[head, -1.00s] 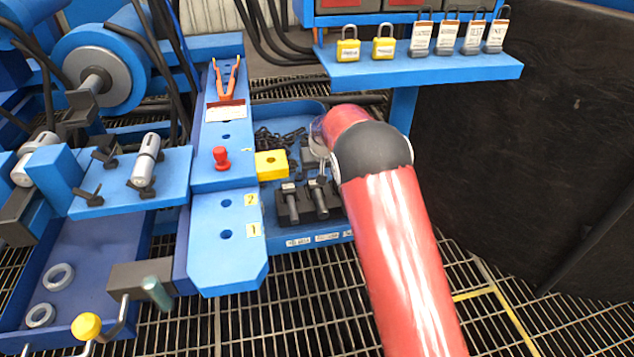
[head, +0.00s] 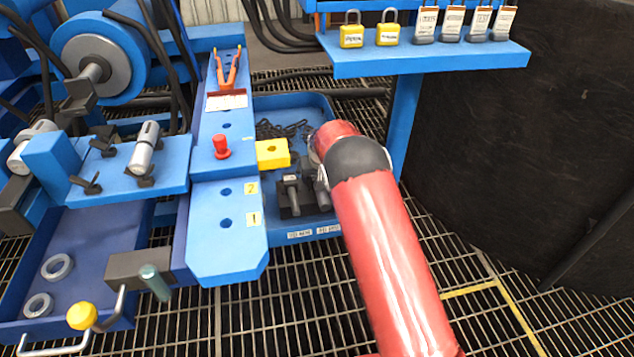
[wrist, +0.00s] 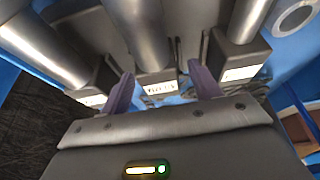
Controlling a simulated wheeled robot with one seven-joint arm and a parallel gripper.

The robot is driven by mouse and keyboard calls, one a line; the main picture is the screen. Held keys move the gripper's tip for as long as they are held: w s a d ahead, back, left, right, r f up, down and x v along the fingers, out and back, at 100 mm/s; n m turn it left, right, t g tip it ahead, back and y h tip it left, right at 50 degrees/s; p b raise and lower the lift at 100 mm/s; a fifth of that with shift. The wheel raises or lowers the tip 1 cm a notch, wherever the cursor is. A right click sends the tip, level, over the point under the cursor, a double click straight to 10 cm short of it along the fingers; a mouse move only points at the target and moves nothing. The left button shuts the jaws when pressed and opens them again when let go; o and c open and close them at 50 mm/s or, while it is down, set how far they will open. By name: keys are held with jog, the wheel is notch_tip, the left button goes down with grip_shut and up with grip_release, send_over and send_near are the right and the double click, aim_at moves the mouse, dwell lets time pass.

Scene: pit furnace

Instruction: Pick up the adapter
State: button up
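Three metal cylindrical pieces in dark blocks with white labels show in the wrist view: left (wrist: 45,45), middle (wrist: 140,30) and right (wrist: 243,18). The labels are too blurred to read, so I cannot tell which is the adapter. My gripper (wrist: 162,85) is open, its two purple fingers apart, one on each side of the middle piece's labelled block. I see no contact. In the head view, my red arm hides the gripper and part of the dark holder (head: 286,208) with its upright grey pieces in the blue tray (head: 297,238).
A yellow block (head: 272,154) and a dark chain (head: 285,130) lie near the holder. A red knob (head: 221,146) and red-handled tool (head: 228,72) are on the blue bench to the left. A blue shelf (head: 430,58) with padlocks overhangs behind my arm. A dark panel (head: 520,150) stands right.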

jog(key=c, duration=1.2)
jog(key=shift+r, duration=0.1)
grip_shut()
notch_tip(320, 180, up, 10)
jog(key=p, duration=0.2)
